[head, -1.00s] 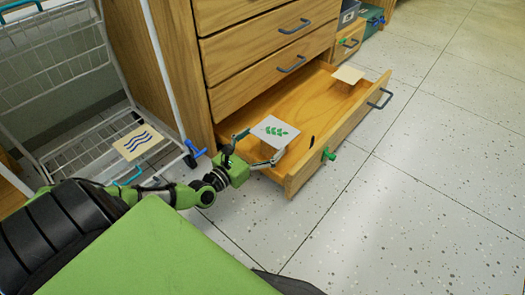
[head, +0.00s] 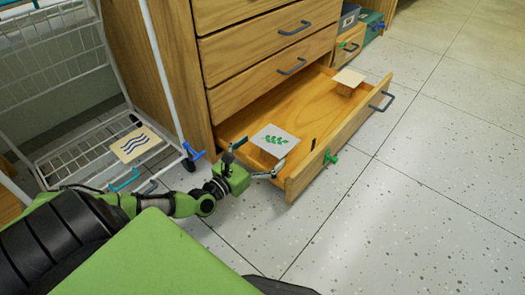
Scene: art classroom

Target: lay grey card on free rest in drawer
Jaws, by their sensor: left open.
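The grey card (head: 276,138) with a green leaf sprig lies in the near left part of the open bottom drawer (head: 345,133). A wooden rest shows just under its front edge, and the card appears to lie on it. My left gripper (head: 259,155) is open at the card's near left side, with one finger by its left corner and the other by its front corner. The fingers look apart from the card. A second rest at the drawer's far end bears a plain cream card (head: 348,77). My right gripper is not in view.
A white wire rack (head: 85,145) at left holds a cream card with blue waves (head: 135,144). The drawer front has a grey handle (head: 382,101) and a green knob-like fitting (head: 330,157). Closed drawers stand above. The speckled floor at right is clear.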

